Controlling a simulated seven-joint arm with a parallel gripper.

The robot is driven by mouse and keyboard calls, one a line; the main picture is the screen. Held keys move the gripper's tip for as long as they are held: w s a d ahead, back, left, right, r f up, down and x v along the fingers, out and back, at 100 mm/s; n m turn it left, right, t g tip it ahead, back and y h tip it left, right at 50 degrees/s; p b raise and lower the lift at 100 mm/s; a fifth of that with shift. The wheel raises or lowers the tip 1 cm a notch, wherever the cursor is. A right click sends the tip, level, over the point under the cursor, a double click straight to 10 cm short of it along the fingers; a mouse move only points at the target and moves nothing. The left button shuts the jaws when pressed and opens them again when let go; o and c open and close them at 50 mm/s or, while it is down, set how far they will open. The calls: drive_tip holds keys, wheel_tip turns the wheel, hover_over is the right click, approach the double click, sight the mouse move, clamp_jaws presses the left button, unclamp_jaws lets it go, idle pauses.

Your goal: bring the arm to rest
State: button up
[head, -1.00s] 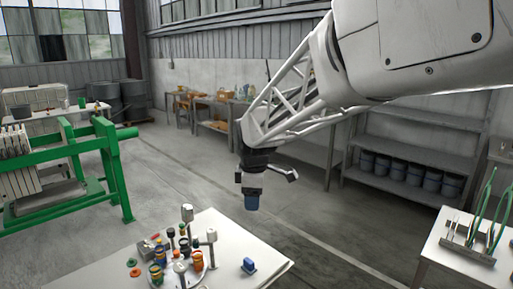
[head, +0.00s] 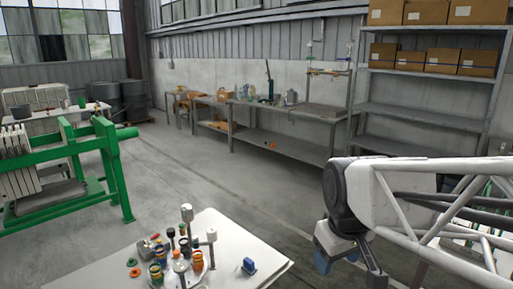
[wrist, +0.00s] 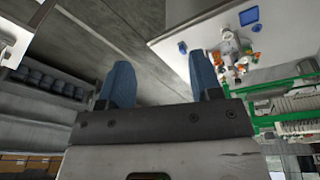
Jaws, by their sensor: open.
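My gripper shows in the wrist view (wrist: 161,82) with its two blue fingers spread apart and nothing between them. In the head view my gripper (head: 338,258) is at the lower right, beyond the right edge of the white table, apart from it. The arm's white lattice link reaches in from the right edge. The white table (head: 235,225) holds small stirred vessels and a blue block (head: 249,266) near its right side. In the wrist view the table (wrist: 185,38) is at the upper right.
A green-framed press (head: 115,170) stands at the left. Grey benches (head: 285,145) line the back wall. A shelf with cardboard boxes (head: 430,57) stands at the back right, partly hidden low down by my arm. The floor between table and benches is clear.

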drive_tip(key=s+d+f+m, duration=0.3)
drive_tip(key=s+m, duration=0.1)
drive_tip(key=s, duration=0.4)
drive_tip(key=shift+s, duration=0.2)
